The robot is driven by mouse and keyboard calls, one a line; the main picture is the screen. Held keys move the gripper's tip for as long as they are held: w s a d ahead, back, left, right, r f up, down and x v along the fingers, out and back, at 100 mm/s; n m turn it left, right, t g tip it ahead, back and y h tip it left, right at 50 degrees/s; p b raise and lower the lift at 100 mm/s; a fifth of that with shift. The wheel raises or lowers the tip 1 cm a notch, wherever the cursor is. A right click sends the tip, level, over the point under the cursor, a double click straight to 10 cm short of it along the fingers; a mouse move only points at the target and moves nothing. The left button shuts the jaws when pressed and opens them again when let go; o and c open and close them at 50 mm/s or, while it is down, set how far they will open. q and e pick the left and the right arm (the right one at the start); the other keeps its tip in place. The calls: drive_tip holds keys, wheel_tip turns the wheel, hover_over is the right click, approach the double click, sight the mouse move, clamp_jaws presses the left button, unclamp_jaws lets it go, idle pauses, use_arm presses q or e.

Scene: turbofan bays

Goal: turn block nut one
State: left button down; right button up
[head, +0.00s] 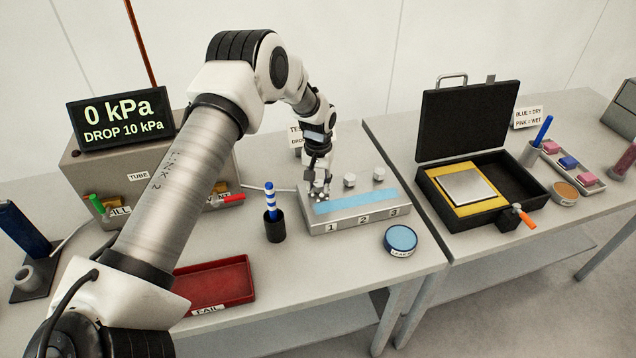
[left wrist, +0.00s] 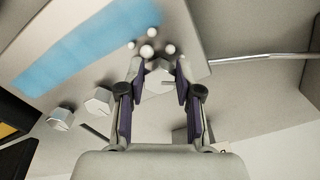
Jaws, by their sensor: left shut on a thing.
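The metal block (head: 355,218) sits on the bench, with plates marked 1, 2 and 3 along its front and a light blue strip on top. My left gripper (head: 318,188) is down at the block's number 1 end. In the left wrist view its fingers (left wrist: 158,70) are shut on nut one (left wrist: 160,74), a grey nut between the two tips. Nut two (head: 349,180) and nut three (head: 379,174) stand free to the right; they also show in the left wrist view, nut two (left wrist: 100,102) and nut three (left wrist: 61,118).
Several small white balls (left wrist: 148,51) lie by nut one. A striped blue-and-white stick (head: 270,200) stands in a black cup (head: 274,228) left of the block. A blue round tin (head: 401,240) stands in front. The display (head: 121,116) reads 0 kPa. A red tray (head: 214,284) lies front left.

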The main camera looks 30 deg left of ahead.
use_arm(q)
drive_tip(key=shift+a+f+m+b, duration=0.1)
drive_tip(key=shift+f+m+b, duration=0.1)
drive_tip(key=shift+m+b, duration=0.75)
drive_tip(key=m+b, duration=0.1)
drive_tip(key=m, duration=0.3)
drive_tip(key=shift+a, duration=0.15)
drive_tip(key=m+b, duration=0.1)
drive_tip(key=m, duration=0.5)
drive_tip(key=shift+a+b, duration=0.15)
drive_tip(key=shift+b, duration=0.15)
drive_tip(key=c, duration=1)
unclamp_jaws()
drive_tip(key=shift+o, duration=1.1)
drive_tip(key=shift+w, duration=0.2)
drive_tip(key=shift+r, duration=0.1)
